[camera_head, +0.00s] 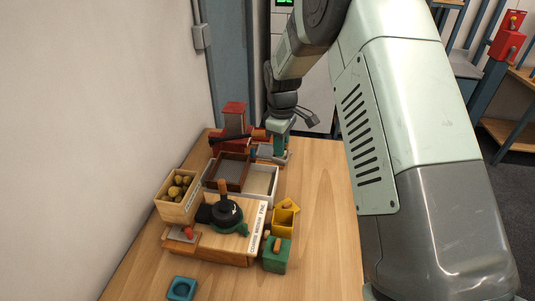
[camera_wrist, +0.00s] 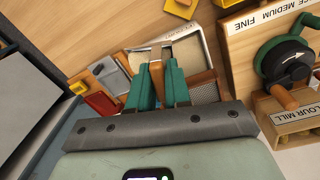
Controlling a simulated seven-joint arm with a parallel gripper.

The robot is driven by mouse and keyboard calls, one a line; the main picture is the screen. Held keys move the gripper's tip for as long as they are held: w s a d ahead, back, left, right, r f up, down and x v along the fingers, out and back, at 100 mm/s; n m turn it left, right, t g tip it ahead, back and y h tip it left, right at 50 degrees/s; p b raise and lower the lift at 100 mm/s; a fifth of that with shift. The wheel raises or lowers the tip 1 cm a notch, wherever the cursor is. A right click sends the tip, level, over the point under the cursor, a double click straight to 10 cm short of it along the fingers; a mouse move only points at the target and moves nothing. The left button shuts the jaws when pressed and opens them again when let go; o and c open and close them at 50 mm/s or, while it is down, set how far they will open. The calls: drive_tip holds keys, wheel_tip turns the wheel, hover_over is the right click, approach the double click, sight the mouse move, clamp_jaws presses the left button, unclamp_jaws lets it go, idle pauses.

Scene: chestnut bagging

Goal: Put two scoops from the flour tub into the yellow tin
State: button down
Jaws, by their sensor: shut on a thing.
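My gripper (camera_wrist: 158,76) has green fingers closed on a wooden handle (camera_wrist: 157,72), apparently the scoop's. The scoop's bowl is hard to make out beyond the fingertips. In the head view my gripper (camera_head: 279,148) is low at the far end of the table, behind the tubs. The flour tub, a pale open box (camera_head: 274,187), lies nearer the camera; its white rim (camera_wrist: 204,48) shows beyond the fingers in the wrist view. The yellow tin (camera_head: 284,224) stands at the table's right side; a yellow piece with a wooden knob (camera_head: 291,206) is at its top. Its inside is unclear.
A red device (camera_head: 233,122) stands far left. The table's right strip is clear.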

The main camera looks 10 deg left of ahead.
drive_tip(key=s+d+r+m, duration=0.5)
drive_tip(key=d+r+m, duration=0.1)
drive_tip(key=d+r, duration=0.15)
drive_tip(key=s+d+r+m, duration=0.5)
drive_tip(key=d+r+m, duration=0.1)
drive_tip(key=d, duration=0.2)
drive_tip(key=shift+n+g+y, duration=0.5)
drive_tip(key=shift+y, duration=0.1)
drive_tip(key=s+a+f, duration=0.1)
drive_tip(key=a+f, duration=0.4)
drive_tip(key=f, duration=0.1)
drive_tip(key=s+a+f, duration=0.2)
drive_tip(key=a+f, duration=0.3)
drive_tip(key=f, duration=0.1)
drive_tip(key=s+a+f, duration=0.1)
drive_tip(key=a+f, duration=0.4)
drive_tip(key=f, duration=0.1)
drive_tip(key=shift+s+a, duration=0.2)
drive_tip(key=shift+s, duration=0.2)
drive_tip(key=shift+w+d+f+g+y, duration=0.25)
drive_tip(key=shift+d+g+y, duration=0.2)
drive_tip(key=shift+d+y, duration=0.65)
drive_tip(key=shift+w+d+f+g+y, duration=0.2)
drive_tip(key=shift+w+d+g+y, duration=0.25)
drive_tip(key=shift+y, duration=1.1)
drive_tip(key=shift+w+d+f+g+y, duration=0.2)
drive_tip(key=shift+d+g+y, duration=0.3)
drive_tip(key=shift+d+y, duration=0.7)
drive_tip(key=shift+a, duration=0.3)
